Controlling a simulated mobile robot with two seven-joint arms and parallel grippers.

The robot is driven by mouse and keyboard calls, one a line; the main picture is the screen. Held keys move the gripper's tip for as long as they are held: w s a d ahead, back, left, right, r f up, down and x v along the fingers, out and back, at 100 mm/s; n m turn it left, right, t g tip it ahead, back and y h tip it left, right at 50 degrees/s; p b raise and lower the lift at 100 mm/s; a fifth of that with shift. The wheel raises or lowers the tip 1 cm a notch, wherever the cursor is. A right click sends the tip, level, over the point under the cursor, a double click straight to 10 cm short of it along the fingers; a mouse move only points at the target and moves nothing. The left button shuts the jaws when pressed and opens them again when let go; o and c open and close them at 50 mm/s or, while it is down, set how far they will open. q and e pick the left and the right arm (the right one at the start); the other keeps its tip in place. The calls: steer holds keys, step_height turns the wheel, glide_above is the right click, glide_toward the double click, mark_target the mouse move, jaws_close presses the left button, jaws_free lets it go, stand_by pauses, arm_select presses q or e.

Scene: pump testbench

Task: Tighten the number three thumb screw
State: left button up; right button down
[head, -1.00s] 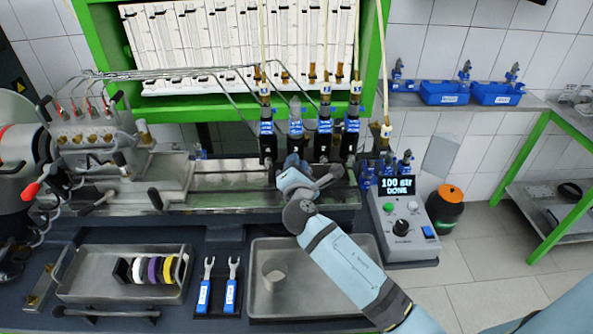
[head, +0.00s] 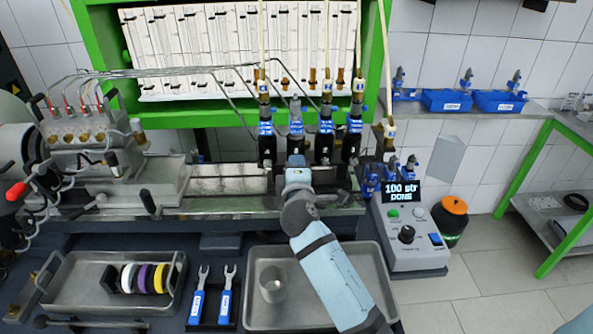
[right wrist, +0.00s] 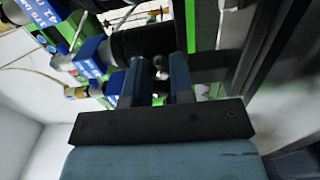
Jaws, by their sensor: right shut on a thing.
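Several injectors stand upright in a row of black clamps with blue labels on the bench. My right gripper (head: 296,160) reaches up to the clamp (head: 295,145) second from the left in the head view. Its hand hides the lower front of that clamp, so the thumb screw does not show there. In the right wrist view the two fingers of the right gripper (right wrist: 158,78) are close around a small, dark and grey round piece (right wrist: 160,70), which seems to be the thumb screw. Its number cannot be read. My left gripper is not in view.
Neighbouring clamps (head: 325,147) stand close on both sides. A grey control box (head: 408,238) reading "100 str DONE" is at the right. A metal tray (head: 372,262) lies below my right arm, with two blue-handled forks (head: 226,296) to its left.

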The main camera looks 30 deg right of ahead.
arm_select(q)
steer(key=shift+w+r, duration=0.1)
arm_select(e)
steer(key=shift+m, duration=0.3)
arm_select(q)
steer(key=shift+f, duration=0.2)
arm_select(e)
steer(key=c, duration=1)
jaws_free()
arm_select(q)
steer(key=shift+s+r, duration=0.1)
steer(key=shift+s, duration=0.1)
arm_select(e)
steer(key=shift+s, duration=0.1)
